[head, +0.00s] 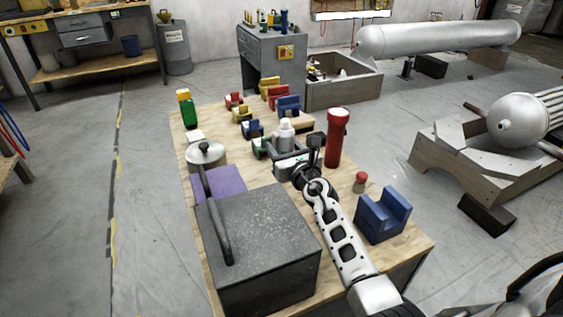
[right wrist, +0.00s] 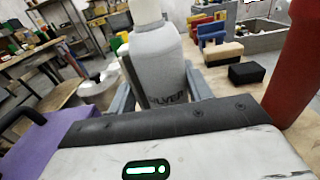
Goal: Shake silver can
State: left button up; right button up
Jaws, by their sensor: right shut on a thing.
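The silver can (head: 286,136) is a light grey bottle-shaped container with a white top, upright over the middle of the wooden table. My right gripper (head: 284,148) is shut on it, with the fingers at its two sides. My left gripper is not in view.
A red flashlight-like cylinder (head: 337,138) stands close right of the gripper. A grey box (head: 262,245), a blue holder (head: 383,215), a small red-capped bottle (head: 360,182) and a lidded pot (head: 205,155) stand nearby. Coloured blocks (head: 275,92) fill the table's far end.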

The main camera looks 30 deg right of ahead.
aim_at(285, 122)
notch_tip(285, 122, up, 8)
jog(key=p, duration=0.6)
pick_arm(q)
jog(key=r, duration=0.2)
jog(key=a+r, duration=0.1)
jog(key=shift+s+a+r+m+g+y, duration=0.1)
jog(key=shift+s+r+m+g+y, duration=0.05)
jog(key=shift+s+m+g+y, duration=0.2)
pick_arm(e)
jog(key=shift+f, duration=0.15)
